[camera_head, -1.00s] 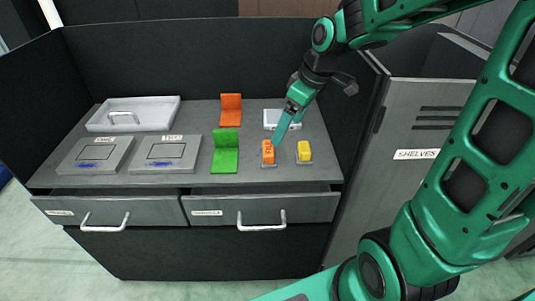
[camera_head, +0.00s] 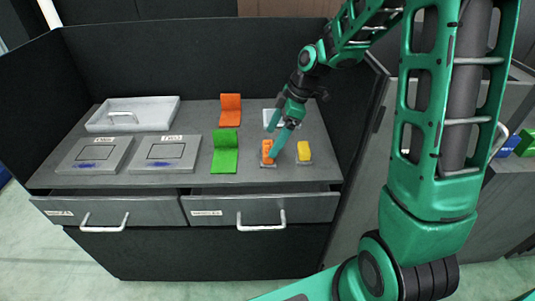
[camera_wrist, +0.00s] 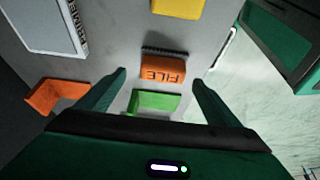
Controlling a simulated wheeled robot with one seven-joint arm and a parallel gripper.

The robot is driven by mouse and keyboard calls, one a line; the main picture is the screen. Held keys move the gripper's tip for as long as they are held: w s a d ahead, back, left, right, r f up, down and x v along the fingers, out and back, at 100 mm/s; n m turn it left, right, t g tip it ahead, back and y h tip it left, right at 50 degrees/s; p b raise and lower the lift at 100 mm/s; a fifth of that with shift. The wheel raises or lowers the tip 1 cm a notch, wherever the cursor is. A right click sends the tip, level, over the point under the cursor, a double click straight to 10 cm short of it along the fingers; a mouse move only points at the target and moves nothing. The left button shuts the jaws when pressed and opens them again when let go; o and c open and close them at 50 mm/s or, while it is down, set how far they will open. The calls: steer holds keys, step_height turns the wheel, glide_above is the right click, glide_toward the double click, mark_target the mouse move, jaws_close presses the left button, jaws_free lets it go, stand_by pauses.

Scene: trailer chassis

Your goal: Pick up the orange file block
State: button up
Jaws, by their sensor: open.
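The orange file block (camera_head: 267,150) stands on the grey worktop near its front edge, partly hidden by my gripper in the head view. In the wrist view, the orange file block (camera_wrist: 163,74) shows the word FILE and lies between the two fingers, with gaps at both sides. My gripper (camera_head: 272,144) is open, pointing down at the block. In the wrist view, my gripper (camera_wrist: 160,77) has its green fingertips spread wide and holds nothing. Whether the fingertips reach down to the block's height I cannot tell.
A yellow block (camera_head: 304,151) stands close to the right. A green angled piece (camera_head: 226,152) and an orange one (camera_head: 231,110) stand to the left. A white box (camera_head: 270,116) is behind my gripper. Two drawers (camera_head: 262,209) below are slightly open.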

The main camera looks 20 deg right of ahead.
mark_target(267, 147)
steer(key=x, duration=0.5)
steer(key=shift+s+a, duration=0.1)
steer(key=shift+s, duration=0.15)
steer(key=c, duration=1.1)
steer(key=shift+w+r, duration=0.1)
steer(key=shift+r, duration=0.45)
step_height(267, 147, up, 3)
steer(key=shift+f, duration=0.15)
steer(key=s+a+r, duration=0.1)
steer(key=a+r, duration=0.1)
steer(key=a, duration=0.1)
steer(key=s+a+r, duration=0.1)
steer(key=a+r, duration=0.1)
steer(key=a, duration=0.2)
steer(key=s+a+r, duration=0.2)
steer(key=a+r, duration=0.1)
steer(key=a, duration=0.1)
steer(key=shift+s+r, duration=0.1)
